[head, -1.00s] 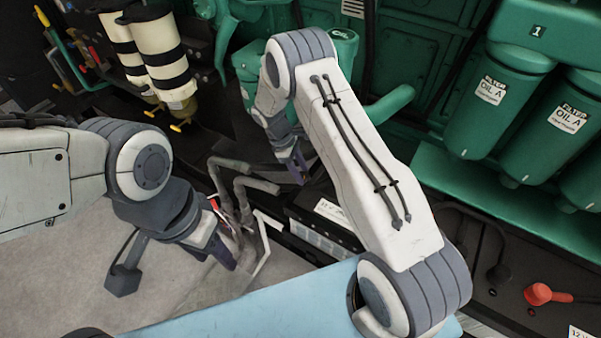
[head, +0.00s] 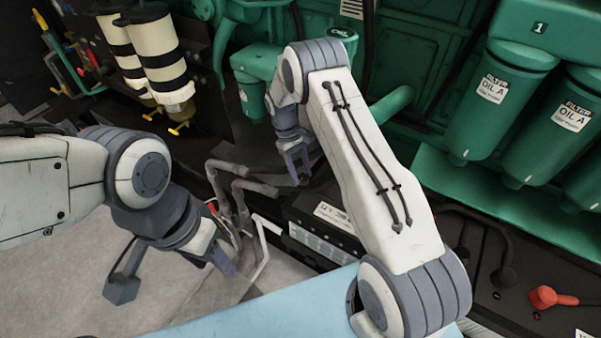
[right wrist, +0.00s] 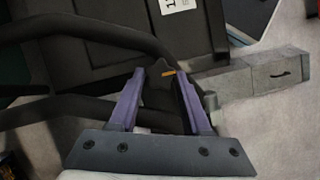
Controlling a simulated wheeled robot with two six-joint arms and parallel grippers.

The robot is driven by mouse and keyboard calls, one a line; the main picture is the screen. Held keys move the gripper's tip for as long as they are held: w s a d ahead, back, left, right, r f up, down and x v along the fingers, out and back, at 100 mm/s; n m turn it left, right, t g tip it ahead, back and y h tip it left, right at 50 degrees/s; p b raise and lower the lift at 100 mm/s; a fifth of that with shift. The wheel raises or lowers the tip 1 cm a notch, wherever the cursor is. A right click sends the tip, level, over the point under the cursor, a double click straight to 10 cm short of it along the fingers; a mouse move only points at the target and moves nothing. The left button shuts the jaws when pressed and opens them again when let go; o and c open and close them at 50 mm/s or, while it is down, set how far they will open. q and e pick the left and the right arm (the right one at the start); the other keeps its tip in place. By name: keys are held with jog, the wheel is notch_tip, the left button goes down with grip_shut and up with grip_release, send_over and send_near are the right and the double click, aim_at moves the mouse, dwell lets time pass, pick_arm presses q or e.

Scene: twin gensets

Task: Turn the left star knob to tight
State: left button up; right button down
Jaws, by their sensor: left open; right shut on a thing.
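A dark star-shaped knob (right wrist: 158,74) with an orange mark pointing to the right sits between the purple fingers of my right gripper (right wrist: 160,88) in the right wrist view. The fingers are shut on it, near their tips. In the head view my right gripper (head: 299,174) reaches down beside the dark battery box, and the knob is mostly hidden by the fingers. I cannot tell from the frames whether a tight marking lies near it. My left gripper (head: 226,264) is open and empty at the lower left, beside the bent grey pipes.
The bent grey pipes (head: 240,188) stand between my two grippers. A dark battery box (head: 330,228) with a white label lies right of them. Green oil filters (head: 508,95) hang at the upper right. A red terminal cap (head: 543,297) is at the lower right.

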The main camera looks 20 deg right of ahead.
dwell(0.4)
jog(key=shift+c, duration=1.8)
grip_release()
jog(key=shift+r, duration=0.1)
jog(key=b+v, duration=0.1)
jog(key=v, duration=0.9)
jog(key=shift+r, duration=0.2)
